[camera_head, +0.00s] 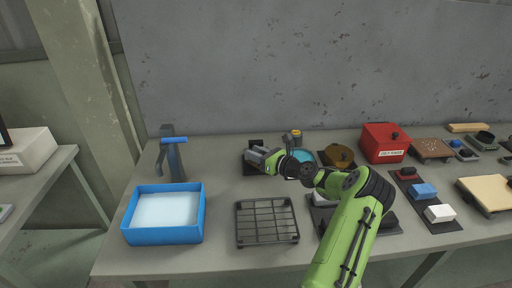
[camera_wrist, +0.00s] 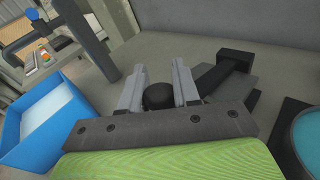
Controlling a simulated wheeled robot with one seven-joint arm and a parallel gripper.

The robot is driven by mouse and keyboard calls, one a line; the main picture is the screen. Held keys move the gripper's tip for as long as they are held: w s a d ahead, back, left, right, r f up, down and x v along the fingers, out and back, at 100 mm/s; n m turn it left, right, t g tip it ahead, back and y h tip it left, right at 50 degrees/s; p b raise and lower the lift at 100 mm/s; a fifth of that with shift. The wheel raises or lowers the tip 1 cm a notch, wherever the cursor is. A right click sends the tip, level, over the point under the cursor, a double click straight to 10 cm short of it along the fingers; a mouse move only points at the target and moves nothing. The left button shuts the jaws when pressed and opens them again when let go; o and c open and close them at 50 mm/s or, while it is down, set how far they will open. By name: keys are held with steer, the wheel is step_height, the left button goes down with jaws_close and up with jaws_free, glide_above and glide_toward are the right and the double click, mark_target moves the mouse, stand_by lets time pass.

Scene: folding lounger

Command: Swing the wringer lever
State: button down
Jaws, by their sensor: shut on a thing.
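My gripper (camera_head: 254,157) is at the back middle of the workbench, in front of a dark device with a black base (camera_head: 256,143), which I take for the wringer. In the wrist view, the two grey fingers of my gripper (camera_wrist: 157,85) stand on either side of a round black knob (camera_wrist: 158,98), apparently the lever's end, and are shut on it. A black block with a dark bar (camera_wrist: 236,62) stands just right of the fingers. My gripper and arm hide much of the device in the head view, so the lever's angle cannot be told.
A blue basin (camera_head: 128,229) with pale contents stands at the front left, before a grey post with a blue top (camera_head: 174,140). A black wire rack (camera_head: 266,237) lies at the front middle. A red box (camera_head: 383,147) and several small items stand right of my arm.

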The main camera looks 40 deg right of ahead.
steer(key=w+d+r+m+g+p, duration=0.2)
steer(key=w+d+r+p, duration=0.3)
steer(key=r+p, duration=0.3)
steer(key=shift+w+d+r+g+y+p, duration=0.35)
steer(key=shift+w+p, duration=0.5)
steer(key=shift+p, duration=0.6)
steer(key=c, duration=0.8)
jaws_free()
steer(key=shift+w+d+f, duration=0.1)
steer(key=shift+d+f, duration=0.05)
